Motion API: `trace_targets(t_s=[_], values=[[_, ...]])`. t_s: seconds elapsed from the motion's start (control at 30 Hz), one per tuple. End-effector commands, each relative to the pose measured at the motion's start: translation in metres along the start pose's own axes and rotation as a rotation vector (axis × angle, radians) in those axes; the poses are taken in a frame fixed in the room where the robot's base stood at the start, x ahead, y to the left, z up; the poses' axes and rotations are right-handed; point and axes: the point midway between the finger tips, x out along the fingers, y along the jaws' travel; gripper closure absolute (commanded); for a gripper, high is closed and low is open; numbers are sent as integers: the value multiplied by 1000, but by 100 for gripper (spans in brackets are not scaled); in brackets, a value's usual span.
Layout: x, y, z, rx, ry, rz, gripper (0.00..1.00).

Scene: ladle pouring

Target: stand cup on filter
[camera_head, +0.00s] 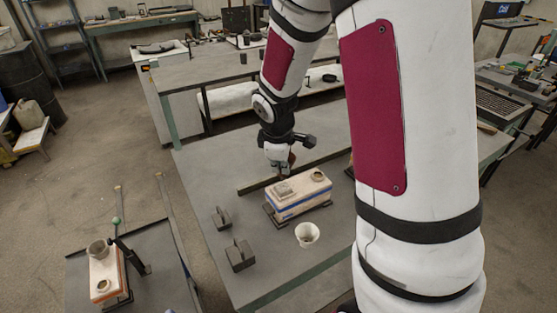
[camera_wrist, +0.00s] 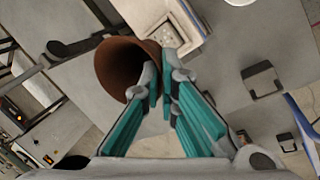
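A brown cup (camera_wrist: 122,66) is at my gripper (camera_wrist: 162,82) in the wrist view, its dark opening facing the camera. The teal fingers close on the cup's right wall. In the head view my gripper (camera_head: 279,168) hangs just above and behind the white box mould, with a little of the brown cup (camera_head: 291,158) showing beside it. A grey square pad that looks like the filter (camera_head: 284,189) lies on the left of the mould's top. It also shows in the wrist view (camera_wrist: 188,18). The cup is apart from it.
The mould (camera_head: 300,203) has a round brown-rimmed opening on its right. A pale cup (camera_head: 307,235) stands in front. Two dark weights (camera_head: 240,256) (camera_head: 221,217) sit to the left. A dark bar (camera_head: 255,185) lies behind. A side cart (camera_head: 75,270) carries another mould.

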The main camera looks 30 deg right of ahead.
Motion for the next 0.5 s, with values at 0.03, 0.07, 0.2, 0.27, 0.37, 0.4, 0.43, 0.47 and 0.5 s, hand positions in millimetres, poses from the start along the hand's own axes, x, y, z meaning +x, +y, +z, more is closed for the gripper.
trace_targets(t_s=[0.03,0.07,0.2,0.27,0.37,0.4,0.43,0.47,0.5], values=[[7,-1,-2,0,-1,-1,100],[10,-2,-2,1,0,-1,100],[21,-5,-1,2,0,0,100],[25,-6,-2,0,0,0,100],[31,-9,-2,0,1,1,100],[32,-9,-1,0,1,1,100],[33,-10,-1,1,1,1,100],[34,-10,-1,1,0,1,100],[36,-11,-1,1,0,0,100]])
